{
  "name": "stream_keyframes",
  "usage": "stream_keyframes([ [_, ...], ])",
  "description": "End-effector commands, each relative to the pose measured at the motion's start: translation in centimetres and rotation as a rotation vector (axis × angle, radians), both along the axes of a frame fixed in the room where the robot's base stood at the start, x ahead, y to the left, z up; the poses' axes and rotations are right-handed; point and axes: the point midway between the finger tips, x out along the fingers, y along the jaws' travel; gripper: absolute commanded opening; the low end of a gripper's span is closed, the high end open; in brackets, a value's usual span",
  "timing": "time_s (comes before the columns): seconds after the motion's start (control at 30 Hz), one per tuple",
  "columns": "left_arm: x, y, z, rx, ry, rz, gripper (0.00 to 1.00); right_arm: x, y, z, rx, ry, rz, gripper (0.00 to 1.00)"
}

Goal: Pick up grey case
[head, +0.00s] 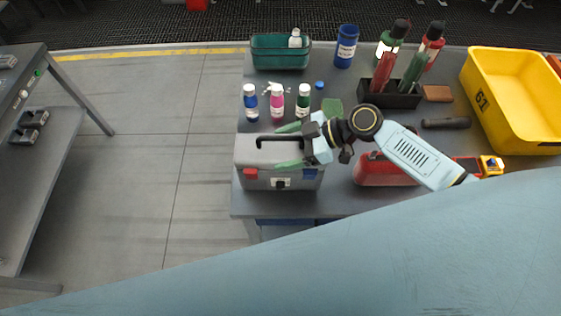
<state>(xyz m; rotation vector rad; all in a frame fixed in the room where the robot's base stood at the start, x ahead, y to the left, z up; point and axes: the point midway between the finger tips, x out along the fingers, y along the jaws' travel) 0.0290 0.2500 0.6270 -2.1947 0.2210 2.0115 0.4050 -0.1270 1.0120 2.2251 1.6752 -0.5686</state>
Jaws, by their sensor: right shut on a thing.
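The grey case (252,153) stands upright at the front left corner of the table, with a black handle on top and red and white parts on its front. My right gripper (288,145) reaches in from the right, its green fingers at the right part of the case's top. It is shut on the case by its handle, one finger on the far side and one on the near side. The case seems to rest on the table. My left gripper is not in view.
Small bottles (277,101) stand just behind the case, with a green bin (262,61) farther back. A yellow crate (482,75) stands far right. Floor left of the table is clear, up to another grey table (52,150).

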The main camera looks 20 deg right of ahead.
Motion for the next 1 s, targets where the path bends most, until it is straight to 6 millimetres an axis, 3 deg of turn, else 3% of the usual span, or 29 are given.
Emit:
stream_keyframes([
  [0.03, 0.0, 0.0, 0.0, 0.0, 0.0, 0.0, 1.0, 0.0, 0.0, 0.0, 0.0, 0.0, 0.0, 0.48],
  [0.37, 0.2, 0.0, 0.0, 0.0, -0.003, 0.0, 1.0, 0.1, 0.0, 0.2, 0.004, -0.004, -0.001, 0.06],
  [0.67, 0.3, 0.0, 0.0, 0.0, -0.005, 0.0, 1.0, 0.2, 0.0, 0.8, 0.002, -0.006, 0.001, 0.06],
  [1.0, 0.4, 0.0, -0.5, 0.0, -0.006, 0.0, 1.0, 0.1, 0.0, 6.4, 0.002, -0.011, 0.002, 0.06],
])
